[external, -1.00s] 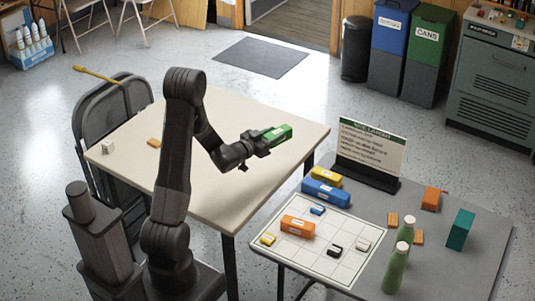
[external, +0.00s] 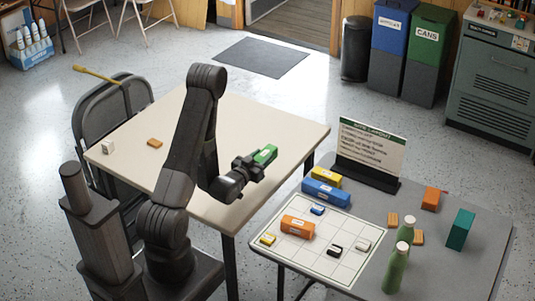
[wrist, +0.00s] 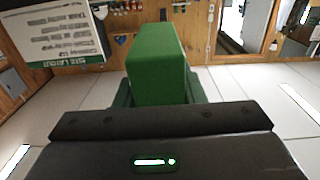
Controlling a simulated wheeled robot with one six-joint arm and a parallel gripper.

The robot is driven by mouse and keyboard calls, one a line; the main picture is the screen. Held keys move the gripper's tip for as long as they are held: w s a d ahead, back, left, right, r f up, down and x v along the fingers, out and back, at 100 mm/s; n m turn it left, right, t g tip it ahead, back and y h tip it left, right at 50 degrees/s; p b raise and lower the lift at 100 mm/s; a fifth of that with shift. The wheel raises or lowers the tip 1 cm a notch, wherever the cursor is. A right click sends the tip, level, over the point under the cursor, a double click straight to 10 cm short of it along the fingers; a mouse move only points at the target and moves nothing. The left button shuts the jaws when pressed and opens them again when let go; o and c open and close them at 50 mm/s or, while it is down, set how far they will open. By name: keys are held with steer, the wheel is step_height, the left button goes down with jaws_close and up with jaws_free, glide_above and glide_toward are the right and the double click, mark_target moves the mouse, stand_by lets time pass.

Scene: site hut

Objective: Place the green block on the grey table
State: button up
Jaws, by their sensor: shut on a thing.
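The green block (external: 265,154) is held in my gripper (external: 256,162), above the cream table (external: 285,135) near its right side. In the wrist view the green block (wrist: 160,62) stands out straight ahead between the fingers, which are mostly hidden by the gripper body. The grey table (external: 455,208) stands to the lower right, apart from the block. On it lies a white grid sheet (external: 285,213) with an orange block (external: 298,226) and several small pieces.
A blue block (external: 326,193), a yellow block (external: 326,176), a sign (external: 370,148), a teal block (external: 460,229), an orange box (external: 431,198) and two green bottles (external: 396,268) crowd the grey table. A small white cube (external: 108,147) and a tan piece (external: 154,143) lie on the cream table.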

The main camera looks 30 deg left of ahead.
steer(key=shift+s+f, duration=0.15)
steer(key=shift+s, duration=0.05)
stand_by(0.4)
steer(key=s+d+r+m+g+h+b, duration=0.1)
steer(key=s+d+r+m+h+b, duration=0.2)
steer(key=d+b, duration=0.45)
steer(key=d+r+m+g+h+b, duration=0.15)
steer(key=d+h+b, duration=0.3)
steer(key=d, duration=0.65)
steer(key=s+d+r+m+g+h+b, duration=0.1)
steer(key=s+d+m+h+b, duration=0.1)
steer(key=s+d+b, duration=0.3)
steer(key=s+d+r+m+g+h+b, duration=0.1)
steer(key=s+d+b, duration=0.4)
steer(key=s, duration=0.7)
steer(key=shift+r+m+g+h+b, duration=0.35)
steer(key=shift+r+m+h+b, duration=0.3)
steer(key=shift+r+h+b, duration=0.25)
steer(key=shift+s+f, duration=0.1)
steer(key=shift+f, duration=0.05)
